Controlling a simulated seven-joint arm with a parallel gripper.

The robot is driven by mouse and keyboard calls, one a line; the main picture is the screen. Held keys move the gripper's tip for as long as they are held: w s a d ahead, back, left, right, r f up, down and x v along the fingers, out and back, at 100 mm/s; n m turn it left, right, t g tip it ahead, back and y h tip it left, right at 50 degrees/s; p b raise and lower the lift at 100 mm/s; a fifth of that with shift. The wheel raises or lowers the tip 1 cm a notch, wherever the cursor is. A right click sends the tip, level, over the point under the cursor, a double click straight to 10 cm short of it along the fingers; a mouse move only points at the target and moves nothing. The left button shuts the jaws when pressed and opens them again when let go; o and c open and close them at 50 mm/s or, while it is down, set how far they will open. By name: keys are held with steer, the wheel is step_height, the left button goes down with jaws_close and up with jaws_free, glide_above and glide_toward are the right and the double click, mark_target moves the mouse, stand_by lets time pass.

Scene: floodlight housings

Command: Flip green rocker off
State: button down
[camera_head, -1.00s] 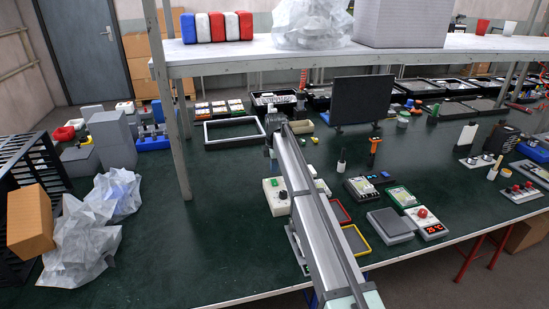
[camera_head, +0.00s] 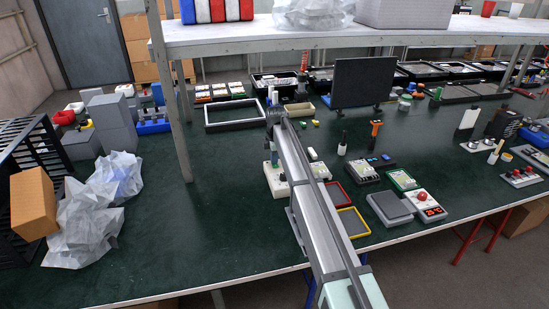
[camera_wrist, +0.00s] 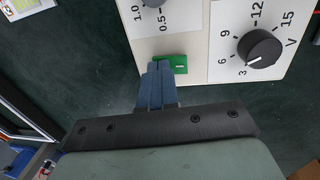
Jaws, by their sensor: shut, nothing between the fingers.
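The green rocker (camera_wrist: 181,64) is set in the lower edge of a cream-white panel (camera_wrist: 205,40) in the wrist view. My gripper (camera_wrist: 159,66) has its two blue fingers together, with nothing held between them. The fingertips overlap the left part of the rocker in the picture; I cannot tell whether they touch it. The rocker's right part, with a small pale mark, is uncovered. In the head view the white panel box (camera_head: 276,187) lies at the end of my arm, partly hidden, and the rocker cannot be made out.
A black voltage knob (camera_wrist: 260,48) and a grey knob (camera_wrist: 153,2) stand on the panel. Red (camera_head: 339,196) and yellow-rimmed (camera_head: 369,226) trays lie right of my arm. Crumpled clear plastic (camera_head: 85,225) lies at left. Green tabletop (camera_head: 205,235) is free between.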

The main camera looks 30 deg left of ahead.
steer(key=shift+s+d+f, duration=0.15)
steer(key=shift+f, duration=0.05)
steer(key=shift+s+d+r, duration=0.1)
steer(key=shift+s+d, duration=0.4)
steer(key=shift+r, duration=0.15)
step_height(320, 180, up, 14)
steer(key=s+d, duration=0.1)
stand_by(0.7)
stand_by(0.4)
